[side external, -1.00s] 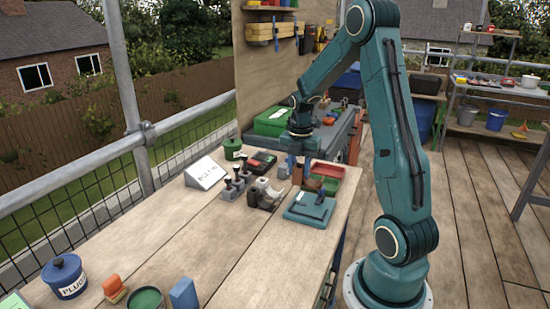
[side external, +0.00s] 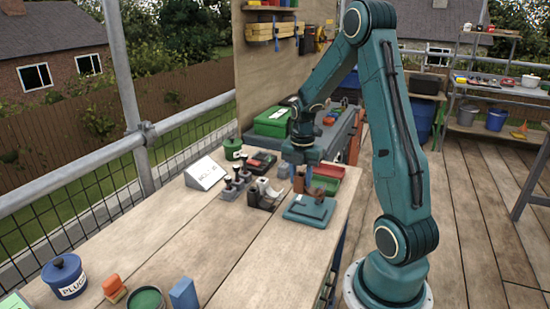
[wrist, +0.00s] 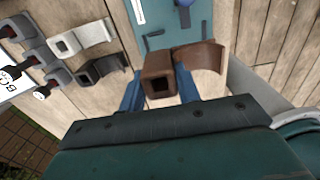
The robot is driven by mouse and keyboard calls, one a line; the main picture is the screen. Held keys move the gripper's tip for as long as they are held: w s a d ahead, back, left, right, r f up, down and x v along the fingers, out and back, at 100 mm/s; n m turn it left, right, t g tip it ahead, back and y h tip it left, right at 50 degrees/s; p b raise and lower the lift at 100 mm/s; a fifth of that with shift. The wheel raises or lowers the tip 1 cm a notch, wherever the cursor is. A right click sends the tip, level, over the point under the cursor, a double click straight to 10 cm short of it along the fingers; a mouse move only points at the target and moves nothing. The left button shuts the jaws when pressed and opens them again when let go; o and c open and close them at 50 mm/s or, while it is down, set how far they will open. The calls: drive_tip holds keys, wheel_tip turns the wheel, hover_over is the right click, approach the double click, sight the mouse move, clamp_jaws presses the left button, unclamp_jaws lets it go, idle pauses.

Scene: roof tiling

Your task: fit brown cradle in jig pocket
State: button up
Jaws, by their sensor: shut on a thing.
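The brown cradle (wrist: 158,84) has a square socket block and a curved saddle. In the wrist view my gripper (wrist: 160,92) is shut on its block, with a blue finger on each side. In the wrist view the jig (wrist: 152,22) lies just beyond the cradle. I cannot tell whether the cradle touches the jig, and the pocket cannot be made out clearly.
A grey cradle (wrist: 82,38) and a black cradle (wrist: 102,68) lie left of the jig. Dark-handled grey pieces (side external: 233,187) stand further left by a white sign (side external: 205,173).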

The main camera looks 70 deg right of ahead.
sight(300, 193)
drive_tip(key=shift+f, duration=2.9)
drive_tip(key=shift+f, duration=0.55)
idle(0.5)
drive_tip(key=o, duration=1.1)
drive_tip(key=shift+r, duration=3.55)
